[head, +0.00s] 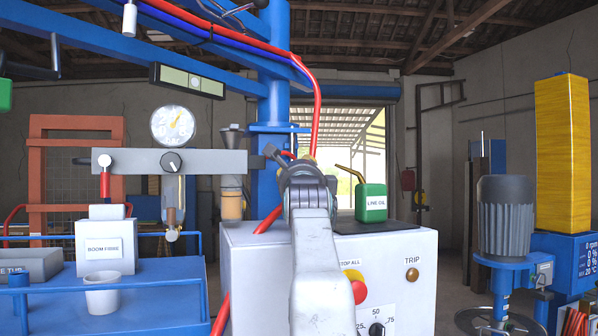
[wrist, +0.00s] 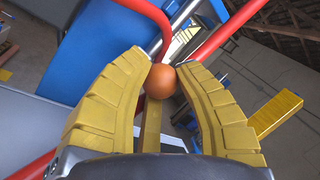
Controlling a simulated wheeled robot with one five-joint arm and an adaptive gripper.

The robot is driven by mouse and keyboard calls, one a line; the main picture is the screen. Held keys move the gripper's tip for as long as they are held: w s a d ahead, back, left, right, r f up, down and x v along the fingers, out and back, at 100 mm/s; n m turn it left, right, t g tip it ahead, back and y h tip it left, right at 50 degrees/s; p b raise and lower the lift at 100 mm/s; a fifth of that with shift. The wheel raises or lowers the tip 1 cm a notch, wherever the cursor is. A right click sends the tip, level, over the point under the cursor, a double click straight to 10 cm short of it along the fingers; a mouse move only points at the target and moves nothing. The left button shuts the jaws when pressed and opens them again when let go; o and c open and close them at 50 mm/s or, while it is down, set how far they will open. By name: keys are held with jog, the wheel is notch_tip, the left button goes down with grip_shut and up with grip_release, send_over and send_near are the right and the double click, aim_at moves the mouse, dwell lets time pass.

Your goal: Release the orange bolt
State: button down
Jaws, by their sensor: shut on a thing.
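The orange bolt shows in the wrist view as a round orange head (wrist: 160,83) between the tips of my gripper (wrist: 163,68). Both yellow ridged fingers press against its sides, so my gripper is shut on it. A silver rod shows just behind the head; I cannot tell whether it is joined to the bolt.
A green oil can (head: 371,203) stands on the cabinet's right side. Red hoses (head: 318,110) run down past the blue column (head: 277,100) close to my wrist. A gauge (head: 172,126) on a grey bar is at left. A grey motor (head: 505,218) stands at right.

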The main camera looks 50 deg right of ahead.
notch_tip(320, 180, down, 3)
jog(key=shift+r+b, duration=0.2)
jog(key=shift+b, duration=0.35)
jog(key=shift+w+d+f, duration=0.1)
jog(key=shift+f, duration=0.15)
jog(key=c, duration=0.9)
grip_release()
jog(key=shift+o, duration=0.2)
jog(key=shift+r, duration=0.1)
jog(key=shift+s, duration=0.2)
jog(key=shift+s+a, duration=0.35)
jog(key=shift+a, duration=0.15)
jog(key=shift+v, duration=5.4)
